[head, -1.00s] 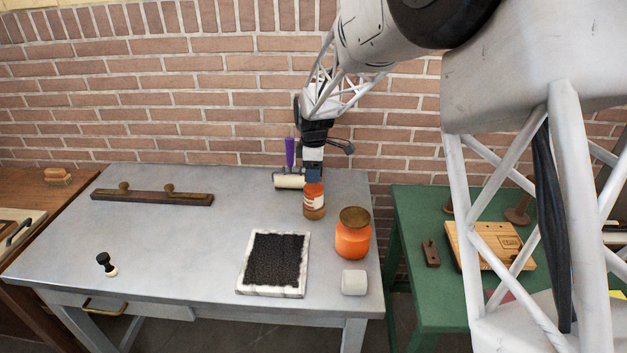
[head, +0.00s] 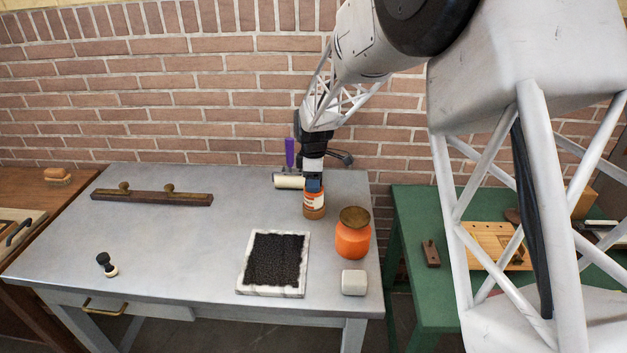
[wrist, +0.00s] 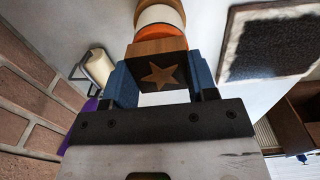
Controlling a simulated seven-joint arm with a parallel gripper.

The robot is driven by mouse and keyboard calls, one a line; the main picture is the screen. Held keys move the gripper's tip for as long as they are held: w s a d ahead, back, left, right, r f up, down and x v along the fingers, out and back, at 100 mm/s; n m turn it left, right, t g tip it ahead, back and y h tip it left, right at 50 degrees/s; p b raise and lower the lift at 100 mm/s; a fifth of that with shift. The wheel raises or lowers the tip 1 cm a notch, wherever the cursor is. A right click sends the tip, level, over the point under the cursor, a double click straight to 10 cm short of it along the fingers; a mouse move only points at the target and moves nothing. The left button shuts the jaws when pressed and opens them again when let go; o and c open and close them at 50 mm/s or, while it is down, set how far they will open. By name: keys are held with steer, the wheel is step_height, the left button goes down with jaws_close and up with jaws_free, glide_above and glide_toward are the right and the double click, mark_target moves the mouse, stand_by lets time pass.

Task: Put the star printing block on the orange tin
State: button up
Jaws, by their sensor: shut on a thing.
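The star printing block (wrist: 160,75), wooden with a pale star on a dark face, is between the blue fingers of my gripper (wrist: 163,85) in the wrist view. In the head view my gripper (head: 314,185) is at the back right of the grey table, at the top of a labelled orange-and-white jar (head: 314,203); I cannot make out the block there. The jar (wrist: 157,32) shows just beyond the block in the wrist view; I cannot tell whether they touch. The orange tin (head: 353,240), with a brown lid, stands nearer and to the right, clear of my gripper.
A black ink pad (head: 273,260) and a pale block (head: 354,283) lie in front. A dark bar (head: 150,197) and a small stamp (head: 107,265) are further left. Brick wall stands behind.

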steer(key=shift+f, duration=0.15)
steer(key=o, duration=0.9)
step_height(320, 180, up, 12)
steer(key=shift+r, duration=0.2)
stand_by(0.3)
stand_by(0.4)
steer(key=shift+s+d, duration=0.1)
